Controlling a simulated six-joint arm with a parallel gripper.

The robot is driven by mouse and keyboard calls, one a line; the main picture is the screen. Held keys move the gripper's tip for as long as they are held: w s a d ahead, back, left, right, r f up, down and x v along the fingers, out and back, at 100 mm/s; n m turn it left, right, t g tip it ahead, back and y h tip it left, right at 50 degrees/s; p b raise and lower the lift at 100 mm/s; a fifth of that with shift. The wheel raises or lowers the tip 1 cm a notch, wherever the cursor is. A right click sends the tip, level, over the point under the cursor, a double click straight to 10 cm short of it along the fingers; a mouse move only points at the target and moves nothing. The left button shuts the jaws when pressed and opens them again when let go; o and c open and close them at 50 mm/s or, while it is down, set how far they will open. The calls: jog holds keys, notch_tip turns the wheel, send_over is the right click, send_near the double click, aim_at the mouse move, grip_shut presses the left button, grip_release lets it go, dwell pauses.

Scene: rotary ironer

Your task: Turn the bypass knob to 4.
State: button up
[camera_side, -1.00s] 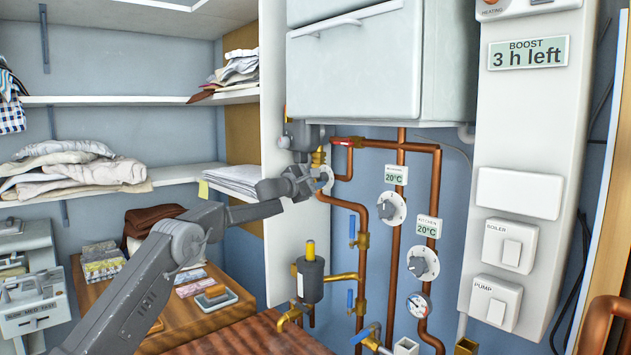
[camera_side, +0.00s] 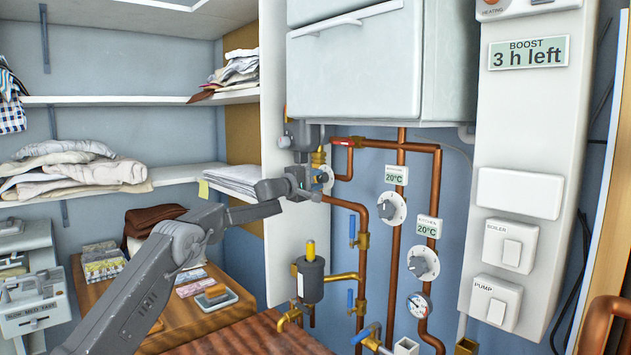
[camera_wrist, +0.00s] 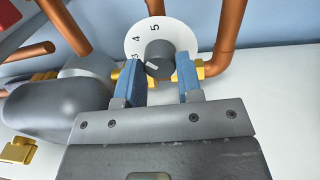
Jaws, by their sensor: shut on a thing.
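The bypass knob (camera_wrist: 158,57) is a dark grey round knob on a white dial (camera_wrist: 181,32) with the numbers 3, 4 and 5 showing. My gripper (camera_wrist: 161,72) has its two blue-padded fingers on either side of the knob, shut on it. A pale mark on the knob points left, toward the side of the 3; its exact reading is hard to tell. The lower part of the dial is hidden by the knob, fingers and gripper body. In the side view, my gripper (camera_side: 317,179) is at the dial (camera_side: 328,175) on the pipework, and the knob is mostly hidden.
Copper pipes (camera_side: 399,180) run around the dial. Two more dials, marked 20°C, sit to the right (camera_side: 398,213) and lower right (camera_side: 431,268). A grey cylinder (camera_wrist: 62,105) is close on the left in the wrist view. A white cabinet (camera_side: 357,70) hangs above.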

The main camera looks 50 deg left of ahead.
dwell(0.4)
jog(key=o, duration=0.9)
jog(key=s, duration=1.4)
jog(key=shift+f, duration=0.3)
jog(key=shift+w, duration=0.1)
